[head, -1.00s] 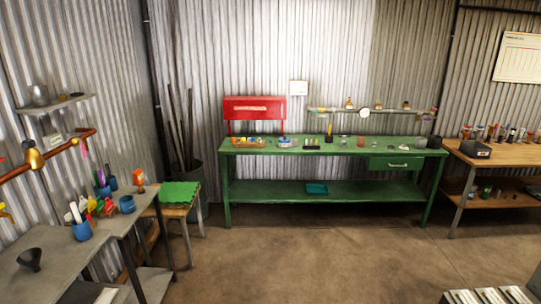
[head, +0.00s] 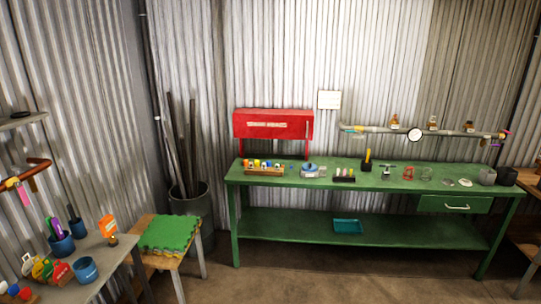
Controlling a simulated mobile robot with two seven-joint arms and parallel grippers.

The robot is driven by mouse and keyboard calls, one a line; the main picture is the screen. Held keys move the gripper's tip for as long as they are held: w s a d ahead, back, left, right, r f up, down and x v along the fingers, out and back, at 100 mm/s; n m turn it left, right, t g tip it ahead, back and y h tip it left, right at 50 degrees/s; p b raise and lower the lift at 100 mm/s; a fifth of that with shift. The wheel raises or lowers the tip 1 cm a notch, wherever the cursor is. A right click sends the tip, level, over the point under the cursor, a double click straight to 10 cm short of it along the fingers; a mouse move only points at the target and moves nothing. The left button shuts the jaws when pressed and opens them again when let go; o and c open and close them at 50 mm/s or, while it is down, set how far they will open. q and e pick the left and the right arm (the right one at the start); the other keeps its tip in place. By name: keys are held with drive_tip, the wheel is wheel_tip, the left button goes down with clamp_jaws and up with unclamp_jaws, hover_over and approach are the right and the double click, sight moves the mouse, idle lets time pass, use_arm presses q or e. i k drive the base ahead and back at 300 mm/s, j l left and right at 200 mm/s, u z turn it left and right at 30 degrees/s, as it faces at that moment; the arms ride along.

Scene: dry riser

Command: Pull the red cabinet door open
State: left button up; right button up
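The red cabinet (head: 272,124) stands on two legs at the back left of the green workbench, against the corrugated wall. Its front door carries a pale label strip (head: 280,124) and looks shut. A thin upright bar, perhaps a handle, shows near its right edge, too small to be sure. Neither of my grippers is in the head view.
The green workbench (head: 380,241) holds a wooden tray of colourful items (head: 264,171) and several small tools in front of and right of the cabinet. A stool with a green mat (head: 168,234) and a grey bin (head: 191,205) stand left of it. A grey table (head: 100,262) is at lower left. Floor before the bench is clear.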

sight(290, 124)
drive_tip(key=i+l+u, duration=0.2)
drive_tip(key=i+l, duration=0.35)
drive_tip(key=i, duration=0.35)
drive_tip(key=i+l+u, duration=0.25)
drive_tip(key=i+l, duration=0.45)
drive_tip(key=i, duration=0.15)
